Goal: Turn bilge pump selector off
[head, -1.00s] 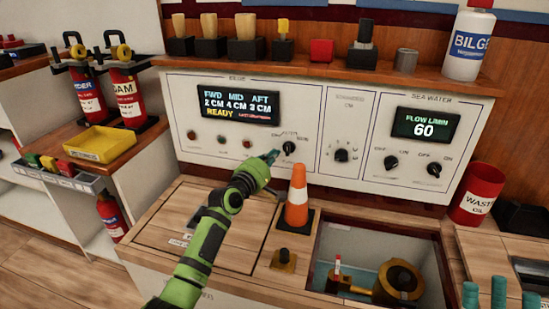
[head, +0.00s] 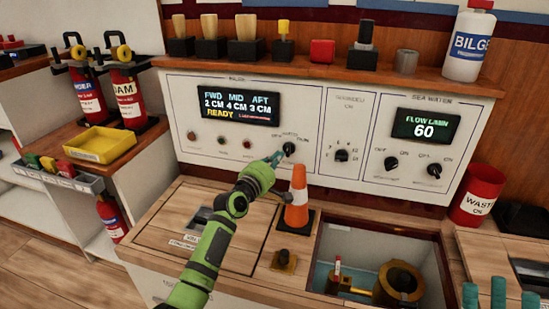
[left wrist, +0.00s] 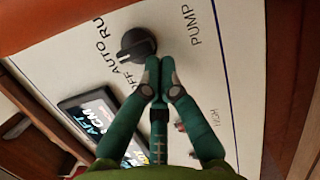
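The bilge pump selector is a black rotary knob (head: 289,148) on the white bilge panel, with off, auto and run labels around it. In the left wrist view the knob (left wrist: 136,43) sits just beyond my fingertips, and the PUMP label is beside it. My left gripper (head: 277,158) is just left of and below the knob. Its teal fingers (left wrist: 159,65) are together with nothing seen between them. Whether they touch the knob I cannot tell. My right gripper (head: 499,291) shows only as spread teal fingers at the bottom right, away from the panel.
An orange cone (head: 297,198) stands just below the panel near my left arm. An open hatch (head: 325,240) with a brass pump (head: 400,283) lies to the right. The sea water knobs (head: 391,163) are further right. A shelf (head: 330,70) overhangs the panel.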

